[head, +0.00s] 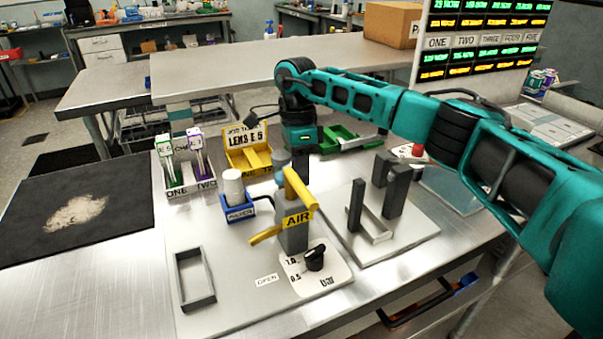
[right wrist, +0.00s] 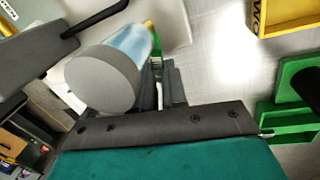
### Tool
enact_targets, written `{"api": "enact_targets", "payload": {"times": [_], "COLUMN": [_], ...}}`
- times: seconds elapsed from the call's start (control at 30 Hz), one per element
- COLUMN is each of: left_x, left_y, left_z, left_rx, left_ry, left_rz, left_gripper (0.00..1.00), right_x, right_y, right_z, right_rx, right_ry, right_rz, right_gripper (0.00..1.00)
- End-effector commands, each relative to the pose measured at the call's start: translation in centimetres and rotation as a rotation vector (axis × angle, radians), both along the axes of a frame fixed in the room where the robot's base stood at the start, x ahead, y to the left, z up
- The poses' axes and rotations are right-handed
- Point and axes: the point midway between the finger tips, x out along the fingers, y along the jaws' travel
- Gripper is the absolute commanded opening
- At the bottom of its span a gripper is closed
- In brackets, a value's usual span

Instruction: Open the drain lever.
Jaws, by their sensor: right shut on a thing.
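A grey post (head: 292,238) stands on the metal plate, with a yellow handle (head: 299,190) and a yellow AIR tag on it. A lower yellow lever (head: 265,234) reaches left from the post, above a small OPEN label (head: 267,280). My right gripper (head: 301,170) points down just behind the post. It is shut on a grey-capped, pale blue cylinder (head: 281,166), which fills the upper middle of the right wrist view (right wrist: 103,78). The grip contact is partly hidden. The gripper is apart from the lower lever. My left gripper is out of view.
A black knob (head: 315,258) sits on a white dial plate in front of the post. A blue tray (head: 240,213) holds a white jar. A yellow bin (head: 247,158) and green bin (head: 352,142) stand behind. Dark grey brackets (head: 389,185) stand right; an empty grey frame (head: 180,285) lies left.

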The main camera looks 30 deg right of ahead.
Motion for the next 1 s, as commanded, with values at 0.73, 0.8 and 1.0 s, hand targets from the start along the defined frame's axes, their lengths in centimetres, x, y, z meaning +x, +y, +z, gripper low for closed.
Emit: {"api": "enact_targets", "payload": {"times": [0.73,0.8,1.0], "left_x": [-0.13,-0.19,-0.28], "left_y": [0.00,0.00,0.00], "left_z": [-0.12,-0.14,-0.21], "left_rx": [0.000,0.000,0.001], "left_ry": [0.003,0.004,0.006], "left_rz": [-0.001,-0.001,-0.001], "left_gripper": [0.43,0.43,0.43], "right_x": [0.16,0.14,0.11], "right_y": [0.07,0.06,0.05], "right_z": [0.11,0.08,0.05], "right_rx": [0.001,0.001,0.000], "right_ry": [-0.003,-0.002,-0.001], "right_rz": [0.023,0.022,0.021], "right_gripper": [0.32,0.38,0.38]}}
